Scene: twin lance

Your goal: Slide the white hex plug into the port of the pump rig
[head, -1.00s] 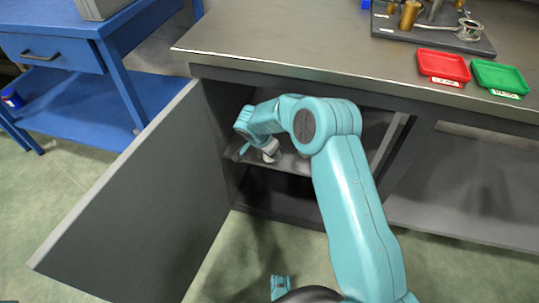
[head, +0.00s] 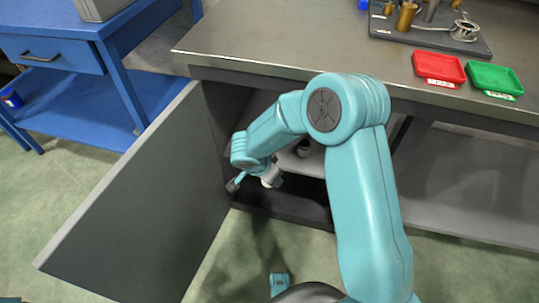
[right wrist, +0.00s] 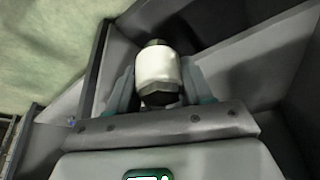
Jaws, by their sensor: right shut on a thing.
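The white hex plug (right wrist: 158,68), a white cylinder with dark ends, sits between the fingers of my right gripper (right wrist: 158,80) in the right wrist view. The gripper is shut on it. In the head view my right gripper (head: 262,178) is low in the open cabinet doorway, and the plug (head: 271,177) shows as a small white piece there. A dark board (head: 430,36) on the bench top carries brass cylinders and a silver ring-shaped fitting; it may be the pump rig. I cannot make out the port. My left gripper is not in view.
The cabinet door (head: 125,200) stands open at the left. A small dark-and-white object (head: 303,148) is on the cabinet shelf (head: 312,165). Red (head: 438,67) and green (head: 495,77) trays lie on the bench (head: 290,45). A blue table (head: 85,85) stands left.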

